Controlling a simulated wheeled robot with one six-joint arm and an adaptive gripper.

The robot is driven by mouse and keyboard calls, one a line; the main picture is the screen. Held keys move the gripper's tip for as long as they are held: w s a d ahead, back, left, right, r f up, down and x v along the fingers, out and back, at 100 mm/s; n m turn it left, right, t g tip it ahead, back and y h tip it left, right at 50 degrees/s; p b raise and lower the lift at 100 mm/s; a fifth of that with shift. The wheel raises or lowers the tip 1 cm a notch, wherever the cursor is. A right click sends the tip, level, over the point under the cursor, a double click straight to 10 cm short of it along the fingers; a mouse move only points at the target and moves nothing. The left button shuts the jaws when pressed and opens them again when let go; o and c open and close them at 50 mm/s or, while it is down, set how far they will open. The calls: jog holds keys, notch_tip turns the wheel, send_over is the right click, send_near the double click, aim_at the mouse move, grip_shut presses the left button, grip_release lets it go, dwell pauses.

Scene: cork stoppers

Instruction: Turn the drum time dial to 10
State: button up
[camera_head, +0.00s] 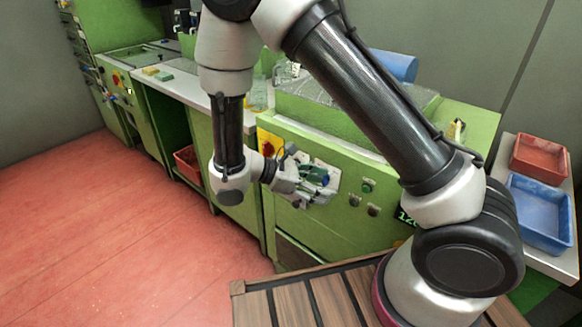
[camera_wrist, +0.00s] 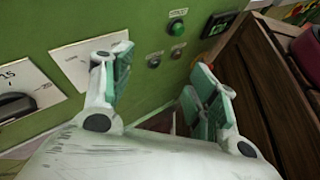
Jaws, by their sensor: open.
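My gripper (camera_head: 318,183) is open in front of the green machine's control panel, with nothing between its fingers. In the wrist view its fingers (camera_wrist: 162,75) are spread wide over the panel. A black dial knob (camera_wrist: 16,106) shows at the left edge, on a white plate (camera_wrist: 40,87) marked 15. The knob lies to the left of the fingers, clear of them, and is cut off by the frame. A second white plate (camera_wrist: 72,64) is partly hidden behind the left finger. I cannot read which dial is drum time. In the head view my gripper hides most of the dial area.
A red switch on a yellow plate (camera_head: 264,135) is left of my gripper. A green button (camera_head: 367,186) and dark buttons sit to its right, near a lit display (camera_wrist: 219,24). Red (camera_head: 540,160) and blue (camera_head: 538,215) trays stand at right. Open red floor lies left.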

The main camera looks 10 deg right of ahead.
jog(key=w+a+f+n+t+h, duration=0.3)
jog(key=w+a+f+n+t, duration=0.1)
jog(key=f+n+t, duration=0.25)
jog(key=w+a+r+n+t+y, duration=0.1)
jog(key=w+a+n+t, duration=0.1)
jog(key=w+a+t, duration=0.3)
jog(key=w+a+x, duration=0.1)
jog(key=x, duration=0.6)
jog(key=shift+w+d+r, duration=0.2)
jog(key=shift+w+r, duration=0.05)
jog(key=shift+w, duration=0.2)
jog(key=shift+n+g, duration=0.25)
jog(key=c, duration=1)
